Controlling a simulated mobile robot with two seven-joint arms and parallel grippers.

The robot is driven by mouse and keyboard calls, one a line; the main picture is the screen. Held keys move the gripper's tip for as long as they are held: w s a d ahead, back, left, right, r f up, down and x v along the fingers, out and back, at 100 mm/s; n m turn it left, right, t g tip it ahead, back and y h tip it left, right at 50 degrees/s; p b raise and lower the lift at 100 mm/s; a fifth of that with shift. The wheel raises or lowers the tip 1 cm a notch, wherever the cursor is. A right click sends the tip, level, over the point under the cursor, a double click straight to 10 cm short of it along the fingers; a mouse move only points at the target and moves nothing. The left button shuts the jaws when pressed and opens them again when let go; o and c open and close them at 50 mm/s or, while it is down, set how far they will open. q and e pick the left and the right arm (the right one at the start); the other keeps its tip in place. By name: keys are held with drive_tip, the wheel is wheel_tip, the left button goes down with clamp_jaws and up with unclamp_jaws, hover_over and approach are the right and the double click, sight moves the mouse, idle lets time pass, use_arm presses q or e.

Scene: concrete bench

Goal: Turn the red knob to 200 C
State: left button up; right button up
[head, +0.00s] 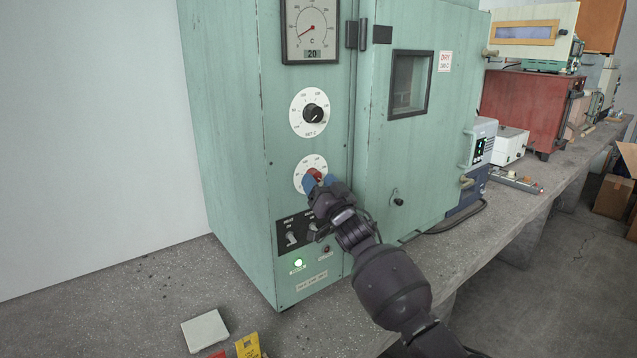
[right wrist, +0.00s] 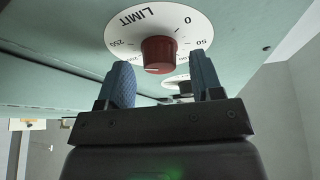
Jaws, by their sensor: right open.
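The red knob (head: 314,174) sits at the centre of the lower white dial (head: 299,177) on the green oven's front. In the right wrist view the red knob (right wrist: 159,52) stands out from the dial (right wrist: 196,30), marked LIMIT, with 0, 50 and 250 legible. A pale mark shows on the knob's lower face; the number it points to is unclear. My right gripper (head: 318,183) is at the knob, its blue fingers open. In the right wrist view the open fingers (right wrist: 162,78) stand on either side of the knob, with gaps visible. My left gripper is not in view.
Above is a black knob (head: 313,113) on a SET C dial and a gauge (head: 311,28) with a display reading 20. Below are switches (head: 292,238) and a lit green lamp (head: 298,263). A pale square block (head: 205,331) lies on the bench at front left.

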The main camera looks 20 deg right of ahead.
drive_tip(key=shift+w+a+r, duration=0.1)
drive_tip(key=shift+w+r, duration=0.05)
drive_tip(key=shift+w, duration=0.15)
drive_tip(key=c, duration=0.9)
drive_tip(key=shift+n, duration=0.5)
drive_tip(key=n+y, duration=0.2)
drive_tip(key=n, duration=0.1)
drive_tip(key=n+g+y, duration=0.1)
drive_tip(key=n+y, duration=0.1)
drive_tip(key=n, duration=0.1)
drive_tip(key=shift+d+n, duration=0.2)
drive_tip(key=shift+n, duration=0.2)
drive_tip(key=shift+w+n+g+y, duration=0.1)
drive_tip(key=shift+n+g+y, duration=0.6)
drive_tip(key=shift+n, duration=0.95)
drive_tip(key=shift+n+g+y, duration=0.5)
drive_tip(key=shift+n+y, duration=0.3)
drive_tip(key=shift+n, duration=0.85)
